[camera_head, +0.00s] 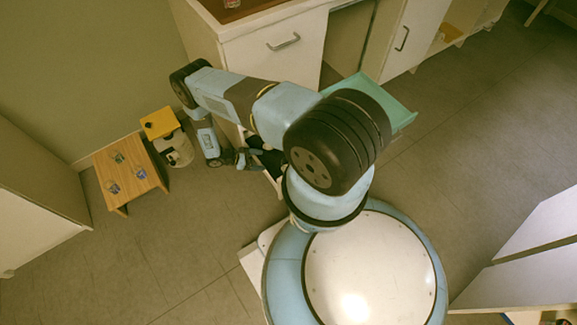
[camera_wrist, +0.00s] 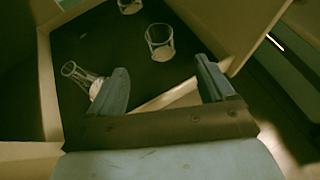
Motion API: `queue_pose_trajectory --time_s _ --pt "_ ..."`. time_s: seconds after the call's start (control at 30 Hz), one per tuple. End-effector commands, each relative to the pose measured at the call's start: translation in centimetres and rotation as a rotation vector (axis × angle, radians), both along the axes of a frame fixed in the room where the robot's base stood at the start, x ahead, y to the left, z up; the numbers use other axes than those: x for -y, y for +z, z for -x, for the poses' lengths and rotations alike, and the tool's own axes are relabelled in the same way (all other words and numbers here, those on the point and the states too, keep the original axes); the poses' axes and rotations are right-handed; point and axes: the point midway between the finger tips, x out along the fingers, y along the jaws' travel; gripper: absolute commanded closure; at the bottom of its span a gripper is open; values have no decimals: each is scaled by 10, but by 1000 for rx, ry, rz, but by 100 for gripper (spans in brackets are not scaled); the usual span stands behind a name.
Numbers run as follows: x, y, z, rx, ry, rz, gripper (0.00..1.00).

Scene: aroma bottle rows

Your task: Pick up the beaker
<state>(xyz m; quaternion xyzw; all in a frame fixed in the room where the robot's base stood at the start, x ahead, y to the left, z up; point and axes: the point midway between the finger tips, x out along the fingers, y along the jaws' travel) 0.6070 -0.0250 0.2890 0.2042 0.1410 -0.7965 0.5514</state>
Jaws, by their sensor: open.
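In the wrist view, a clear glass beaker (camera_wrist: 160,44) stands on a dark surface, just beyond the space between my fingers. A second clear glass vessel (camera_wrist: 130,6) is cut off by the top edge. A flask-like glass (camera_wrist: 84,78) appears tilted at the left, close to my left finger and partly behind it. My gripper (camera_wrist: 161,66) is open, with nothing seen between its fingers. In the head view, my gripper (camera_head: 262,160) is low beside the cabinet and mostly hidden by my arm; the glassware near it is hidden.
Pale walls (camera_wrist: 47,90) enclose the dark surface in the wrist view. In the head view, a wooden stool (camera_head: 130,187) with small glass items and a yellow-topped stand (camera_head: 159,123) are at left. A white cabinet (camera_head: 290,60) and a green panel (camera_head: 398,108) are behind my arm.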

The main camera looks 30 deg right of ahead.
Motion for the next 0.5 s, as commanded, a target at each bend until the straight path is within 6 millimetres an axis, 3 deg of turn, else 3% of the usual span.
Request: queue_pose_trajectory --time_s 0.5 --pt "61 -37 25 -4 1 2 18"
